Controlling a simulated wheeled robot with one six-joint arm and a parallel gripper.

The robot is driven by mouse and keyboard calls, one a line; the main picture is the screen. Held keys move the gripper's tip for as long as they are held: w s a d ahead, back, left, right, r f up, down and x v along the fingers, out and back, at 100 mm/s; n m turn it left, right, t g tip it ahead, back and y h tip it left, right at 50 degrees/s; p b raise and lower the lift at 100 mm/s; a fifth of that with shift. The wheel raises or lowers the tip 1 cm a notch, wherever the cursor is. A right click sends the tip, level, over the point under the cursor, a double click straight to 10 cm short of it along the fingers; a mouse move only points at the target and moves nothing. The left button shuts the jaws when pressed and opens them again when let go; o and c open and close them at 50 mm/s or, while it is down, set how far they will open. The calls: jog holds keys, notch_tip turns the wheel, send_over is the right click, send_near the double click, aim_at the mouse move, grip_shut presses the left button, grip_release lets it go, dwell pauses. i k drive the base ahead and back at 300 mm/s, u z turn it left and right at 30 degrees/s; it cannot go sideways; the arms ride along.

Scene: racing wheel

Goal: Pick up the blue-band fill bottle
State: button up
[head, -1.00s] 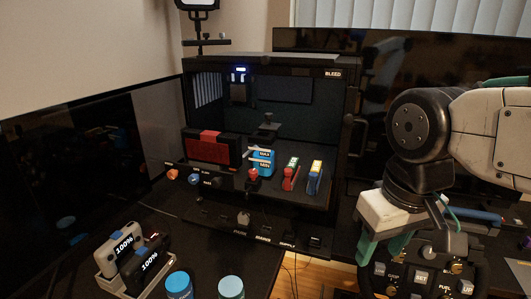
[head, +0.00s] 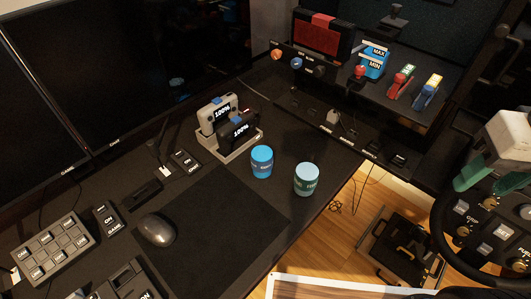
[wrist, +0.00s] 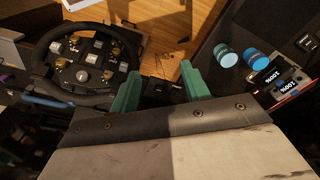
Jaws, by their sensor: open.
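The blue-band fill bottle (head: 261,161) appears to be the blue cylinder with a darker blue band, standing upright on the dark desk. It also shows in the wrist view (wrist: 255,58) at the upper right. A similar teal bottle with a greenish band (head: 306,179) stands just right of it; it shows in the wrist view (wrist: 226,57) too. My gripper (wrist: 160,84) is open, its green fingers apart with nothing between them. In the head view it is at the right edge, partly cut off, well to the right of both bottles.
A charger with two devices (head: 229,132) stands behind the bottles. The bleed cabinet with controls (head: 340,135) is behind. A steering wheel (wrist: 84,68) is near my gripper. A mouse (head: 157,229) lies at left. The desk's edge runs right of the teal bottle, with floor beyond.

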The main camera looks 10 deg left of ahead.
aim_at(261, 153)
jog(key=z, duration=0.45)
jog(key=k, duration=0.75)
jog(key=u, duration=0.55)
jog(key=i, duration=0.4)
